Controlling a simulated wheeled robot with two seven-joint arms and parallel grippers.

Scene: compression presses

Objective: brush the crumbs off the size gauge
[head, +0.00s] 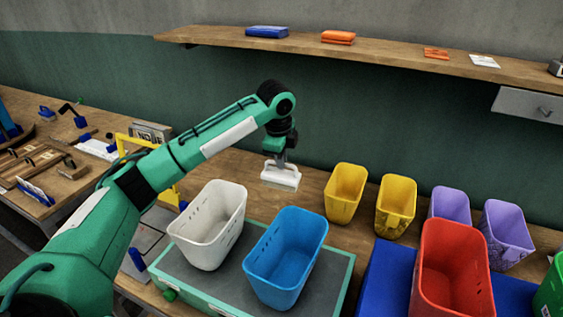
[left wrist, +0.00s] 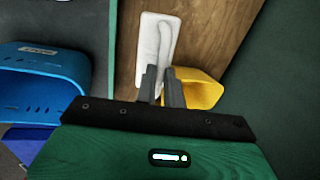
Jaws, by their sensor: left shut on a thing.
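My left gripper (head: 280,158) is above the wooden bench, behind the white and blue bins. It is shut on a white, flat, brush-like tool (head: 280,178), held with its broad side down. In the left wrist view, the fingertips (left wrist: 162,84) meet the near end of the tool's raised handle, and its pale plate (left wrist: 150,38) extends away over the bench. A yellow frame (head: 120,146) stands at the left, partly hidden by my arm; I cannot tell whether it is the size gauge. No crumbs can be made out. My right gripper is not in view.
A white bin (head: 207,228) and a blue bin (head: 285,262) stand on a grey-topped platform (head: 328,280). Two yellow bins (head: 346,190) are right of the gripper; red (head: 452,275) and purple bins stand farther right. A shelf (head: 390,50) runs above. Small tools crowd the left bench.

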